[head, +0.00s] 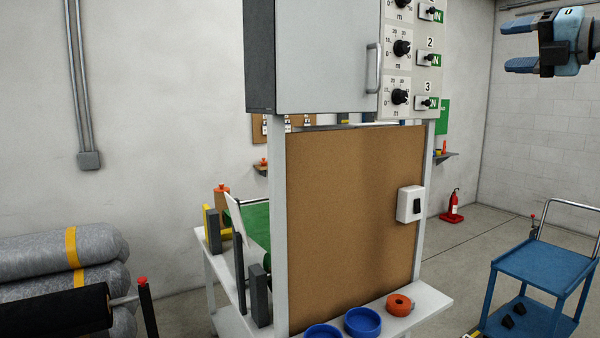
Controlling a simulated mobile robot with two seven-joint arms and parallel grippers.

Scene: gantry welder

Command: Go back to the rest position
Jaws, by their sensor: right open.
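My right gripper (512,45) is at the top right of the head view, with its blue fingers pointing left. The fingers are apart and nothing is between them. It is clear of the control cabinet (315,55) and its panel of numbered knobs and switches (412,60). My left gripper is not in view.
A cork board (350,200) with a white switch box (410,204) stands below the cabinet. Blue bowls (363,322) and an orange ring (399,305) are on the bench. A blue cart (540,268) is at right, grey rolls (55,255) at left, a fire extinguisher (453,207) behind.

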